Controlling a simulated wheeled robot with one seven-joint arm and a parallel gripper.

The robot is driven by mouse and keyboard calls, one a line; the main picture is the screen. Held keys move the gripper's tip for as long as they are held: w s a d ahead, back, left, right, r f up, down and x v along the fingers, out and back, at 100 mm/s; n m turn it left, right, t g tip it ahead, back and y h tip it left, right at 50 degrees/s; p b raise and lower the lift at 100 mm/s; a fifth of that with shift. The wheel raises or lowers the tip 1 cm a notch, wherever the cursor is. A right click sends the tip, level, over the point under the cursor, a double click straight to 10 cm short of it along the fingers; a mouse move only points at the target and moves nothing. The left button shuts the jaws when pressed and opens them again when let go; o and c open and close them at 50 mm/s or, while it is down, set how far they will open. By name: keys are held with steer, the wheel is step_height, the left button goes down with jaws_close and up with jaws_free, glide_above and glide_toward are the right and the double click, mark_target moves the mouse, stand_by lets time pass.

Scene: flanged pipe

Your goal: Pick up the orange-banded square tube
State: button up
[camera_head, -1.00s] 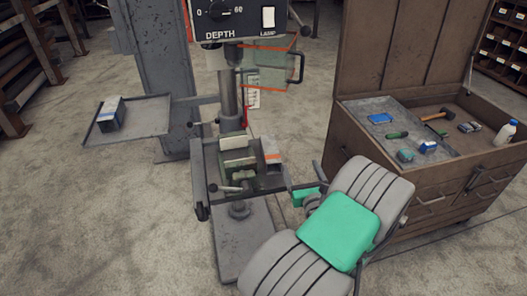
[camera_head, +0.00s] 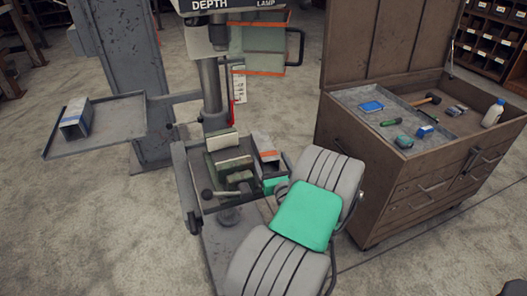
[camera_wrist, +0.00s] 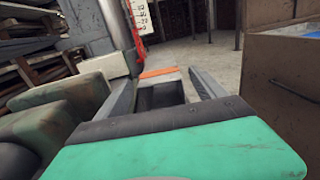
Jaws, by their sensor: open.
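The orange-banded square tube (camera_head: 266,150) is a grey, open-ended tube standing on the right part of the drill press table, beside the vise. In the wrist view its orange band (camera_wrist: 159,73) and dark open end show ahead, between the fingers. My gripper (camera_wrist: 162,84) is open, with one finger on each side of the tube in that picture. I cannot tell whether either finger touches it. In the head view my gripper (camera_head: 272,180) is low at the tube's near side, and my arm partly hides its fingers.
The vise (camera_head: 230,158) sits close left of the tube. The table has a raised rim and a lever. A blue-banded tube (camera_head: 75,118) stands on a side tray (camera_head: 112,137) at left. An open tool chest (camera_head: 400,185) stands to the right. A clear guard hangs above.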

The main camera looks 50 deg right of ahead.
mark_target(266, 147)
steer(key=x, duration=0.6)
steer(key=shift+w+d, duration=0.25)
jaws_close()
stand_by(0.5)
steer(key=shift+r, duration=0.15)
